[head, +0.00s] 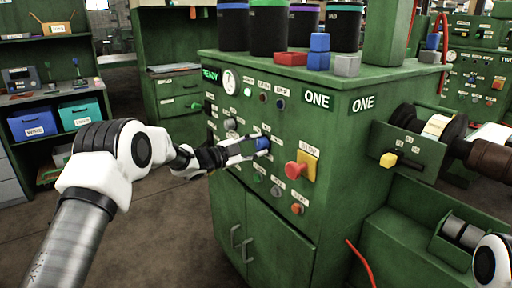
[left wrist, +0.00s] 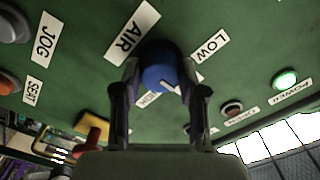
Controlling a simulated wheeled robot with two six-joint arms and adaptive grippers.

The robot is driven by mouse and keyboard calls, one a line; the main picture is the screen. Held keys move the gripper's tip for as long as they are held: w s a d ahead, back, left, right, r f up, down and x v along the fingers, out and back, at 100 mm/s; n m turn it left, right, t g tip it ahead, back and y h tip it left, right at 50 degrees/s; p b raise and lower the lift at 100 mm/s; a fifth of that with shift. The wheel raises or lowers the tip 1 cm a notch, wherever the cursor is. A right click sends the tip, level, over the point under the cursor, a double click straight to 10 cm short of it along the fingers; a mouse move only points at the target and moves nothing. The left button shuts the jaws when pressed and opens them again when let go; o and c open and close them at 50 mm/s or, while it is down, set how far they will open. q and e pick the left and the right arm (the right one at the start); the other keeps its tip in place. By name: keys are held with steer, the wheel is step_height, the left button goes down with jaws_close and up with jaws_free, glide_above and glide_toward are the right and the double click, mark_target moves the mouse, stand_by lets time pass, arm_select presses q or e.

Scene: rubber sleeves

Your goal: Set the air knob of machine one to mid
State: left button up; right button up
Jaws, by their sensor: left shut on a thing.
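The air knob (head: 263,143) is a blue round knob on the front panel of the green machine one (head: 300,130). My left gripper (head: 248,146) reaches it from the left and is shut on it. In the left wrist view the blue knob (left wrist: 158,66) sits between the two dark fingers of the gripper (left wrist: 158,88), one on each side. An AIR label (left wrist: 133,32) and a LOW label (left wrist: 210,47) are beside it. A pale mark shows on the knob, partly covered, so its exact setting is hard to tell. My right gripper is not in view.
A red emergency knob on a yellow plate (head: 306,166) sticks out right of the air knob. Other small knobs and lamps surround it, including a green lit power lamp (left wrist: 285,78). Canisters and blocks (head: 318,55) stand on top of the machine.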

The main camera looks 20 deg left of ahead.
arm_select(q)
steer(key=o, duration=1.1)
steer(key=shift+o, duration=0.2)
steer(key=v, duration=1.2)
